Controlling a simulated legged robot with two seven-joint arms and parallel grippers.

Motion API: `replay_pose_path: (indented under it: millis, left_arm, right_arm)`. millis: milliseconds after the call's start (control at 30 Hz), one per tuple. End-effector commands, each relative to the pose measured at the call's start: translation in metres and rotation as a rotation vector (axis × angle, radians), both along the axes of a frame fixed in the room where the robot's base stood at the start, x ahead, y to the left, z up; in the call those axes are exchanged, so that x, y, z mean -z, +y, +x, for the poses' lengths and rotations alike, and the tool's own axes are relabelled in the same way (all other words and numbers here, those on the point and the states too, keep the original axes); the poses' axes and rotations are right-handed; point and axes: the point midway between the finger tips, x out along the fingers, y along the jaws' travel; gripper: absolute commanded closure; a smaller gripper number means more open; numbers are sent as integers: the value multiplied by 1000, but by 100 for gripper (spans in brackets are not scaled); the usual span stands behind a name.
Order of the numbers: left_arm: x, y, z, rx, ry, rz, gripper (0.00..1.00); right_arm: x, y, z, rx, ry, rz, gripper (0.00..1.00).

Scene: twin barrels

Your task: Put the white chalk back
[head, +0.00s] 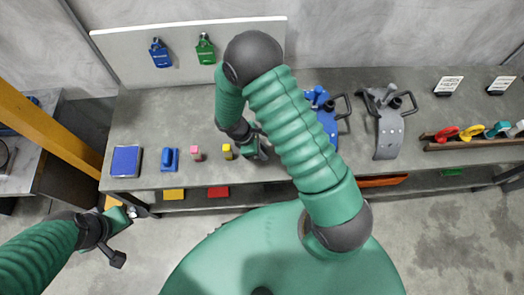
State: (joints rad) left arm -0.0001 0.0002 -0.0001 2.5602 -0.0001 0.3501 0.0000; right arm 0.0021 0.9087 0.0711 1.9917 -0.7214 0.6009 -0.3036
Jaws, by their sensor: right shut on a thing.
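My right gripper (262,151) is low over the grey workbench (165,107), just right of a small yellow-topped block (227,152). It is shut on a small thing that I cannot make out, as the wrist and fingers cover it. A similar pink-topped block (197,153) stands further left. I cannot make out the white chalk anywhere in plain view. My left gripper (138,212) is at the lower left, in front of the bench edge and away from these blocks; its jaws are too small to judge.
A blue pad (126,160) and a blue eraser-like block (170,158) are at the bench's left. A blue device (324,112) and a grey one (387,130) stand right of my arm. A white board (186,50) stands behind.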

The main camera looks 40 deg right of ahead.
Motion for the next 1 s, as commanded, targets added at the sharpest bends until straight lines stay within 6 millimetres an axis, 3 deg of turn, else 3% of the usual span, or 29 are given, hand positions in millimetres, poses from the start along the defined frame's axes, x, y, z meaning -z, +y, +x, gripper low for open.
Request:
replay_pose_path:
  millis: [233,267,400,767,1000]
  left_arm:
    - [1,0,0,0,-1,0,0]
    - [0,0,0,0,-1,0,0]
    - [0,0,0,0,-1,0,0]
    - [-4,0,0,0,-1,0,0]
    - [-22,0,0,0,-1,0,0]
  right_arm:
    - [3,-1,0,1,-2,4,100]
    - [2,-1,0,1,-2,4,73]
    - [1,0,0,1,-1,3,55]
    - [-6,0,1,1,-2,2,55]
    - [-58,18,13,0,-7,4,55]
